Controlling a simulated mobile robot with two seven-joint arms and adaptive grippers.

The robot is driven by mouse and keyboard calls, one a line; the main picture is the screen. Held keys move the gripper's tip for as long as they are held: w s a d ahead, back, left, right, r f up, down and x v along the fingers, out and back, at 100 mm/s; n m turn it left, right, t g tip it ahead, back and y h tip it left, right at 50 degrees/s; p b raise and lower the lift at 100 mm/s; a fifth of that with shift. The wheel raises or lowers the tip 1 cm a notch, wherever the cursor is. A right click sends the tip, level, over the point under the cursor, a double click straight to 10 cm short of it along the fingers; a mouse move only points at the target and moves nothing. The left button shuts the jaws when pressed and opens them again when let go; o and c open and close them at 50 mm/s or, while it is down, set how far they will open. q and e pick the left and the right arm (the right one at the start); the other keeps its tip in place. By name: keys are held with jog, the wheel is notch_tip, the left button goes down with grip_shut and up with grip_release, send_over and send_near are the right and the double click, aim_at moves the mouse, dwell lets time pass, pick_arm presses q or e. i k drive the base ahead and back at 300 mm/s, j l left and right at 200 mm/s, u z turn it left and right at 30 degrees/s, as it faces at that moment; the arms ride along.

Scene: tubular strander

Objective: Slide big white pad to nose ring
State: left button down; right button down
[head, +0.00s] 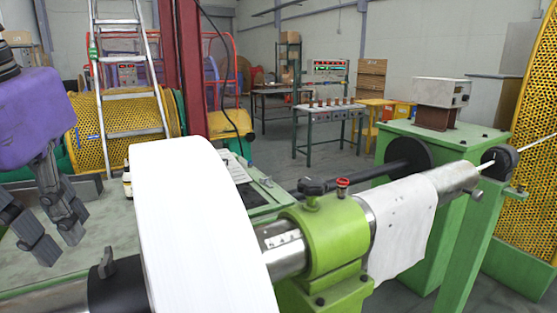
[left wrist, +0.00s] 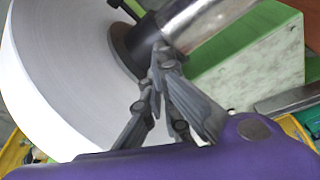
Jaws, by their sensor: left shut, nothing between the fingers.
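The big white pad (head: 195,230) is a thick white disc standing upright on the horizontal shaft, left of a lime-green clamp block (head: 325,240). It fills the left of the left wrist view (left wrist: 65,80). A black collar (head: 118,285) sits on the shaft just left of the pad. My left gripper (head: 60,240) is shut and empty, left of the pad and apart from it in the head view. In the left wrist view its fingertips (left wrist: 160,65) appear in front of the shaft and dark collar; contact cannot be told. I cannot tell which part is the nose ring. My right gripper is not in view.
A white cloth (head: 402,225) hangs over the metal shaft right of the clamp. A black ring (head: 499,162) is at the shaft's far end on a green post. A red column (head: 185,75) and a ladder (head: 125,70) stand behind. A green bench (head: 60,235) lies under my left gripper.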

aim_at(200, 252)
jog(key=k, duration=1)
